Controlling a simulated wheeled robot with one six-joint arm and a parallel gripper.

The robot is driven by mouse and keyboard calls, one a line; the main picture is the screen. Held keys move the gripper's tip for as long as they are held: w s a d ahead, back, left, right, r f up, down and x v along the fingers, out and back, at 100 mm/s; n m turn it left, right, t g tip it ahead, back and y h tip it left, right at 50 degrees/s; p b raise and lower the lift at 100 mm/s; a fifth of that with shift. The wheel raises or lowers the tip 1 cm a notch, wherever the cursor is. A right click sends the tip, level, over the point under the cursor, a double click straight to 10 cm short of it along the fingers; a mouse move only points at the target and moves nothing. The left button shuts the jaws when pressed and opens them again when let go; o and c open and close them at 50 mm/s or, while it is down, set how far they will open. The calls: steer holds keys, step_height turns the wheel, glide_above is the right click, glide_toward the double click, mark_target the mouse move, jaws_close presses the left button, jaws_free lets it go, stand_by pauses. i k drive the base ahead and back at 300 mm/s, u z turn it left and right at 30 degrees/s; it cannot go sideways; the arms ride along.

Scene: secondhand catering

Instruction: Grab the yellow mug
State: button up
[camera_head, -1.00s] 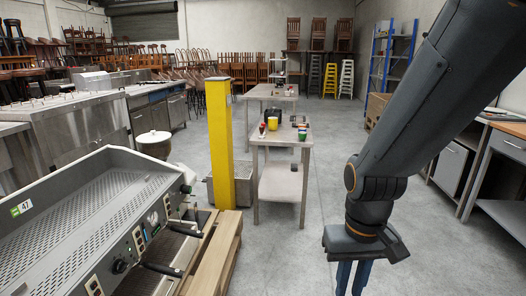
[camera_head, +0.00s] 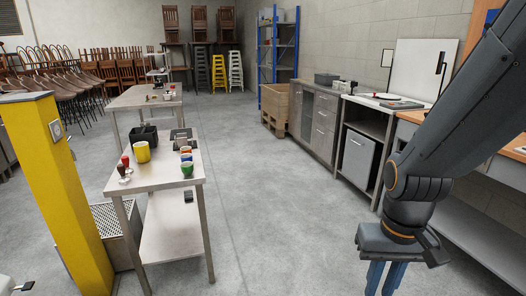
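The yellow mug (camera_head: 142,152) stands on the near steel table (camera_head: 165,181), left of centre in the head view, among several small items. My gripper (camera_head: 385,280) hangs at the bottom right, far to the right of the table and well apart from the mug. Its blue fingers point down and their tips are cut off by the picture's lower edge. I see nothing between the fingers, but how far apart they are is unclear.
A green cup (camera_head: 187,168) and red-topped items (camera_head: 124,163) share the mug's table. A yellow post (camera_head: 55,185) stands left of it. Cabinets (camera_head: 318,118) and a worktop line the right wall. The grey floor (camera_head: 285,215) between is clear.

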mark_target(141, 149)
steer(key=z, duration=0.15)
steer(key=i, duration=2)
steer(key=u, duration=0.65)
steer(key=i, duration=1.2)
steer(key=u, duration=1.65)
steer(key=i, duration=0.8)
steer(key=u, duration=0.5)
